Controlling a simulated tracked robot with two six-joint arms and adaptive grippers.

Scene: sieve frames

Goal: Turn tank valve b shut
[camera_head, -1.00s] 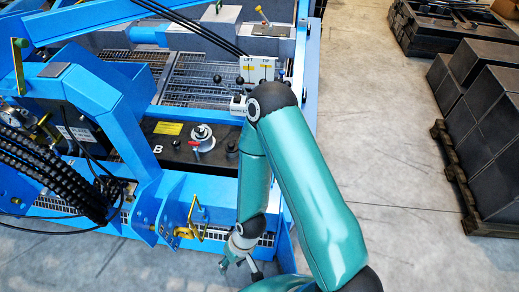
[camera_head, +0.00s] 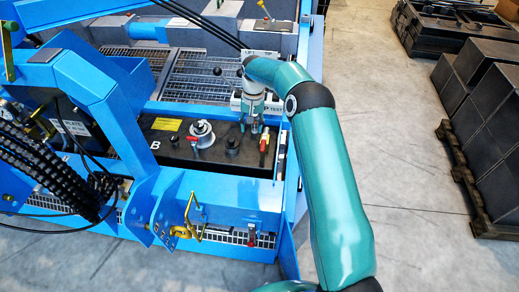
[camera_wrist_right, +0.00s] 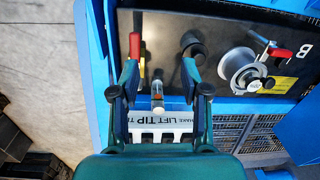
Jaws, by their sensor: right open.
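The black tank panel marked B (camera_head: 176,160) lies in the blue frame. It bears a red-handled valve (camera_head: 264,141) at its right end, which also shows in the wrist view (camera_wrist_right: 135,45). A second red handle (camera_head: 192,139) sits by the silver cap (camera_head: 202,135). My right gripper (camera_head: 251,129) is open and empty above the panel's right end, just left of the right-hand valve. In the wrist view its fingers (camera_wrist_right: 160,78) stand apart, the left one near that red handle; contact cannot be told. My left gripper is out of view.
A black knob (camera_head: 232,144) stands on the panel left of my right gripper. A small sight tube (camera_wrist_right: 157,92) shows between the fingers. Another red handle (camera_head: 251,232) is on the lower blue front. Black crates (camera_head: 490,110) stand on the right; the floor between is clear.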

